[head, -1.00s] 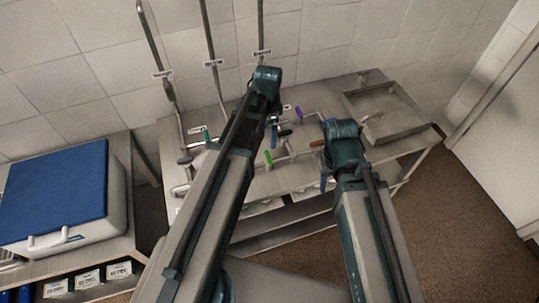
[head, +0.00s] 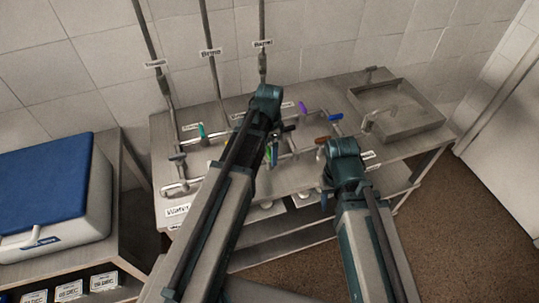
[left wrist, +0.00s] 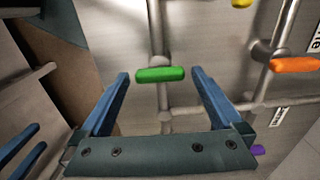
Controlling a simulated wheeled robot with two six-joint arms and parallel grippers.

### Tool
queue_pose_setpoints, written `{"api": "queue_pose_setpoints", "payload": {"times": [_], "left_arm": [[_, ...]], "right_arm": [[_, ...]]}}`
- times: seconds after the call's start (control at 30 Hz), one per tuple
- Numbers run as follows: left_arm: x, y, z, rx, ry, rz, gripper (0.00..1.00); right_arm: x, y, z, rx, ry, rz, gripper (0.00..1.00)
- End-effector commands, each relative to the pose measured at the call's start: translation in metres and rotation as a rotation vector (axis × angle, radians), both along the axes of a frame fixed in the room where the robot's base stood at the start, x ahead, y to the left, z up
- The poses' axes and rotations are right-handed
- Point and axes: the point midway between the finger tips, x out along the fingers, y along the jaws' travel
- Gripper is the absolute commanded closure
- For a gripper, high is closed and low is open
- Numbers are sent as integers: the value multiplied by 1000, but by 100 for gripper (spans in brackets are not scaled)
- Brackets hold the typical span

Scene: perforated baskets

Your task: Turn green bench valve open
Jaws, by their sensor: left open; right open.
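The green valve handle (left wrist: 160,74) is a short rounded bar on a metal pipe in the left wrist view. My left gripper (left wrist: 160,73) is open, with one blue finger on each side of the handle and a gap on both sides. In the head view my left gripper (head: 272,154) points down over the bench pipework, and my forearm and wrist hide most of the green handle there. My right gripper (head: 325,196) is open and empty near the bench's front edge, partly hidden by its own wrist.
The metal bench (head: 225,115) carries several other valves, including a purple handle (head: 304,108), a blue handle (head: 335,117) and an orange handle (left wrist: 295,64). A blue-lidded cooler (head: 45,180) stands on the left table.

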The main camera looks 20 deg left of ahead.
Motion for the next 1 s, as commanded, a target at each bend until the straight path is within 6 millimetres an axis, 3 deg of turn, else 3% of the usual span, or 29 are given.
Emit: {"api": "queue_pose_setpoints", "payload": {"times": [0.3, 0.7, 1.0], "left_arm": [[0, 0, -2, 0, 0, 0, 2], [0, 0, -2, 0, 0, 0, 74], [0, 0, -2, 0, 0, 41, 76]], "right_arm": [[0, 0, -2, 0, 0, 0, 50], [0, 0, -2, 0, 0, 0, 50], [0, 0, -2, 0, 0, 0, 50]]}}
